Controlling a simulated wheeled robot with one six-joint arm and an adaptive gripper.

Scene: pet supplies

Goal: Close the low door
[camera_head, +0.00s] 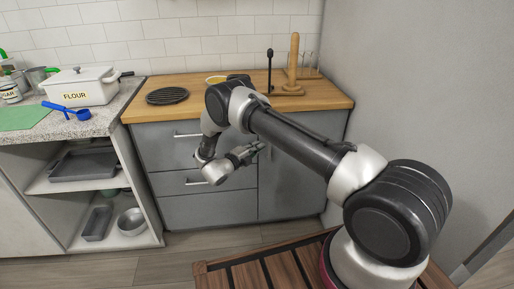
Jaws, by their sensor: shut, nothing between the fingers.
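A grey low door (292,195) is at the right of the base cabinet under the wooden counter, beside the drawers. My arm hides its upper part. The visible part looks about flush with the cabinet front, but I cannot tell whether a small gap is there. My gripper (258,148) is shut and empty. In the picture it is in front of the boundary between the drawers and the door, below the counter edge. I cannot tell whether it touches the front.
Grey drawers (208,208) with bar handles are left of the door. Open shelves (125,238) holding trays and a bowl are further left. The wooden counter (190,83) carries a black trivet (167,96) and a wooden stand (291,75). A grey wall (400,90) bounds the right.

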